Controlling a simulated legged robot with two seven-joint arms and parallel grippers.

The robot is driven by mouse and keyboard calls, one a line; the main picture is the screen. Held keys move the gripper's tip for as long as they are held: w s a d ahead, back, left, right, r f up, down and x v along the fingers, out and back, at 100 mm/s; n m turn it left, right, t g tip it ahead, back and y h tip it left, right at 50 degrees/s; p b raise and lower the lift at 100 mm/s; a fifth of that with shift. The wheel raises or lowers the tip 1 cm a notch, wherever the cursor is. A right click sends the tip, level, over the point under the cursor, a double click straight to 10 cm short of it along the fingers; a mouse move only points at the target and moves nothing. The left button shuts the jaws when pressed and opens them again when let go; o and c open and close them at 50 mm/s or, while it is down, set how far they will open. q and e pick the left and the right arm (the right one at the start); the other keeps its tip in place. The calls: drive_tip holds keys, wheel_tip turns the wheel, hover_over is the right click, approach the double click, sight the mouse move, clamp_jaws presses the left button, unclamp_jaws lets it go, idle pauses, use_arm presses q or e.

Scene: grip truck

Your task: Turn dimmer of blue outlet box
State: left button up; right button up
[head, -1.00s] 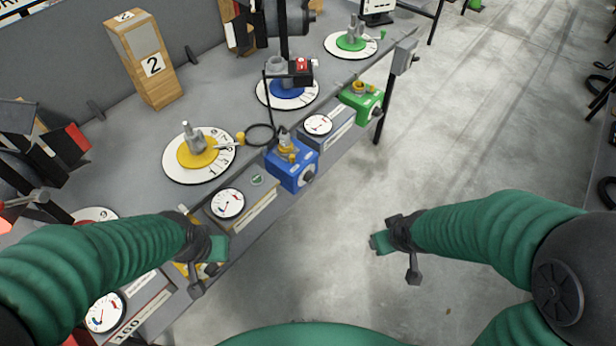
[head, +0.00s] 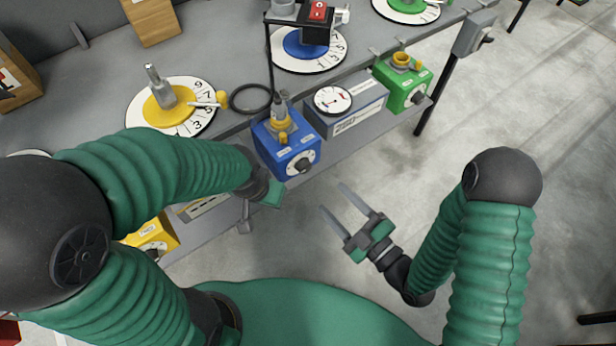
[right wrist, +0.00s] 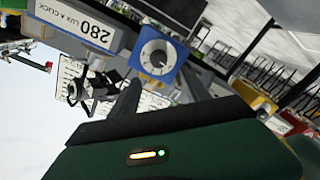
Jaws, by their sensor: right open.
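The blue outlet box (head: 272,148) sits on the bench's front ledge in the head view. Its black dimmer knob (head: 303,165) is on a white dial on the front face. My right gripper (head: 333,198) is open and empty, in front of the box and below right of the knob, apart from it. In the right wrist view, the blue face with its dimmer knob (right wrist: 154,57) shows just beyond my right fingers (right wrist: 163,90). My left gripper (head: 262,192) is just below the box; its fingers cannot be made out clearly.
A grey box with a gauge (head: 350,112) and a green outlet box (head: 397,85) stand to the right on the ledge. A yellow outlet box (head: 152,238) is partly behind my left arm. A yellow numbered dial (head: 172,105) lies on the bench. Open floor is at right.

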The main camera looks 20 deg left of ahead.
sight(306, 170)
drive_tip(key=x, duration=1)
drive_tip(key=shift+w+f, duration=0.1)
drive_tip(key=shift+w, duration=0.15)
drive_tip(key=shift+w+a, duration=0.1)
drive_tip(key=shift+a, duration=0.1)
drive_tip(key=shift+d, duration=0.15)
drive_tip(key=c, duration=0.4)
use_arm(q)
drive_tip(key=shift+d+f, duration=0.2)
drive_tip(key=shift+f, duration=0.75)
use_arm(e)
clamp_jaws()
